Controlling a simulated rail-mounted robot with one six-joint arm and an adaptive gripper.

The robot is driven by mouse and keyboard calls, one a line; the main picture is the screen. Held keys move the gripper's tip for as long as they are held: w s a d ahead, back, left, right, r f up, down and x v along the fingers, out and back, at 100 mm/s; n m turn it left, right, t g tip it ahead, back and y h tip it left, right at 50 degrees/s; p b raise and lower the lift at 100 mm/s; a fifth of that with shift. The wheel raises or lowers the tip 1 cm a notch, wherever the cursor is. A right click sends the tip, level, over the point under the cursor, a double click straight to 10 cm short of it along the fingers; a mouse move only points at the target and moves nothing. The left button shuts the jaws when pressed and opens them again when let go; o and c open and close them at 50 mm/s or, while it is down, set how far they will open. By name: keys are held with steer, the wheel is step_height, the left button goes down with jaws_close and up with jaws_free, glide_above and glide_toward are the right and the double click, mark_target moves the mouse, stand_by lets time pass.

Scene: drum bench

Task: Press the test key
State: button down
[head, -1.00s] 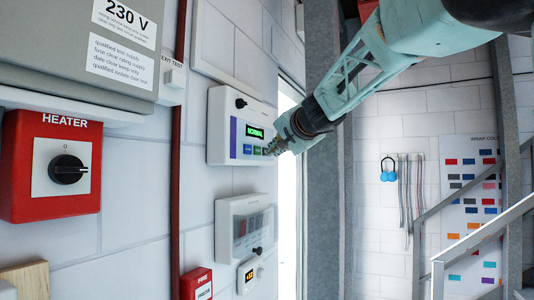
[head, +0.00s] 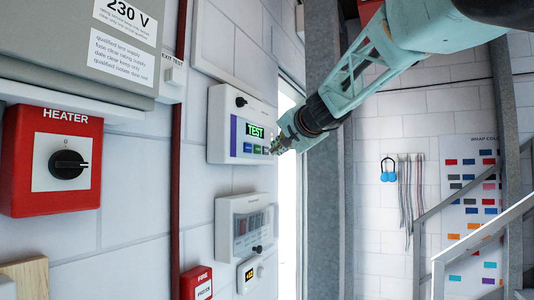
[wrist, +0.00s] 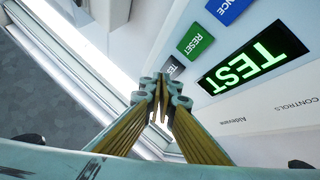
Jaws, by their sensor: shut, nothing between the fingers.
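The white control panel (head: 217,130) is on the wall in the head view. Its display (head: 255,131) reads TEST in green, and so does the display (wrist: 256,65) in the wrist view. Below the display is a row of keys: a blue one (wrist: 228,9), a green RESET key (wrist: 196,39) and a grey test key (wrist: 174,66). The test key's label is partly covered. My gripper (head: 274,150) is shut and empty, with its fingertips (wrist: 158,98) right by the test key. I cannot tell whether they touch it.
A second white box (head: 222,232) with a small amber-display unit (head: 249,275) is below the panel. A red heater switch box (head: 52,160) and a red pipe (head: 177,150) are to the left. A grey post (head: 320,180) stands close on the right.

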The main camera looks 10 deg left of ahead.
steer(key=shift+d, duration=0.1)
steer(key=shift+s+d+b, duration=0.3)
steer(key=shift+d+b, duration=0.25)
steer(key=shift+d, duration=0.35)
steer(key=shift+s+d+b, duration=0.35)
steer(key=shift+d+b, duration=0.25)
steer(key=shift+d, duration=0.35)
steer(key=shift+s+d+b, duration=0.3)
steer(key=shift+d+b, duration=0.25)
steer(key=shift+d, duration=0.35)
steer(key=s+d+f+n+g+h+b, duration=0.1)
steer(key=s+d+f, duration=0.7)
steer(key=s+f, duration=0.8)
steer(key=s+d+f+n+g+h+b, duration=0.2)
steer(key=s+d+f+g, duration=0.3)
steer(key=s+f, duration=1.2)
steer(key=s+d+f+n+g+h+b, duration=0.2)
steer(key=s+d+f, duration=0.9)
steer(key=s, duration=2.2)
step_height(320, 180, down, 6)
steer(key=shift+s+f+n+g+h, duration=0.15)
steer(key=shift+n+g+h, duration=0.45)
steer(key=shift+g+h, duration=0.35)
